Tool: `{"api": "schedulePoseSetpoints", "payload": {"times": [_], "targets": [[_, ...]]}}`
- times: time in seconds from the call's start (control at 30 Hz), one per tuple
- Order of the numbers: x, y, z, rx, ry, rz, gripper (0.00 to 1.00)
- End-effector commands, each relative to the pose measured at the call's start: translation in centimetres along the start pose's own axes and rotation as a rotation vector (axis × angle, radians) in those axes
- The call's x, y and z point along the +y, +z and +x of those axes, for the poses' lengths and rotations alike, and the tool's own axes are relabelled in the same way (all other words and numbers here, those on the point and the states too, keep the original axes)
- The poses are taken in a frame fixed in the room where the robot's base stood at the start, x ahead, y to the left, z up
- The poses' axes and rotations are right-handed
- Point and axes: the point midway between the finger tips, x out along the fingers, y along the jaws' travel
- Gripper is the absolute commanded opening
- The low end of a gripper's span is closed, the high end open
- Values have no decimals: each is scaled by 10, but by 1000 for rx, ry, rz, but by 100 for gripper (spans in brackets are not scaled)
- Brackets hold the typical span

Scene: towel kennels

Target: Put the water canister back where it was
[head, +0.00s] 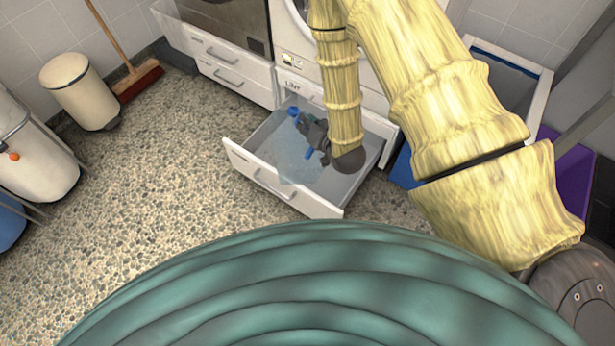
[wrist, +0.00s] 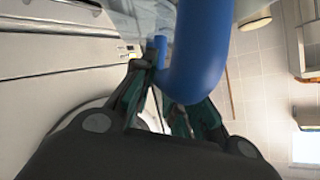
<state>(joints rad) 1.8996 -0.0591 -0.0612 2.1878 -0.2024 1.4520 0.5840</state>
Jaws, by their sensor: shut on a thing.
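The water canister (head: 288,158) is a translucent pale-blue container with blue parts. In the head view it is at the open drawer (head: 262,184), over the drawer's interior. I cannot tell whether it rests on the drawer's floor. My gripper (head: 314,133) is above the drawer, at the canister's right side, and partly hides it. In the wrist view my gripper (wrist: 168,88) is shut on the canister's thick blue handle (wrist: 206,42). Part of the clear body (wrist: 145,15) shows beyond the handle.
Closed drawers (head: 232,75) are at the left of the open one, under the machines. A cream bin (head: 78,90) and a broom (head: 138,80) stand at the back left. A purple panel (head: 568,175) is at the right. The pebbled floor left of the drawer is clear.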

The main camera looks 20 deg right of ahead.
Motion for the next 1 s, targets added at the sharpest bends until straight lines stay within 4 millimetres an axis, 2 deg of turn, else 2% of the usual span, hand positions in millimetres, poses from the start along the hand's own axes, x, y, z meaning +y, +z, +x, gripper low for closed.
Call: {"api": "schedulePoseSetpoints", "payload": {"times": [0.03,0.3,1.0], "targets": [[8,9,10,-6,-9,-16,0],[31,22,42,-50,-56,-109,0],[94,55,112,-138,-188,-358,0]]}}
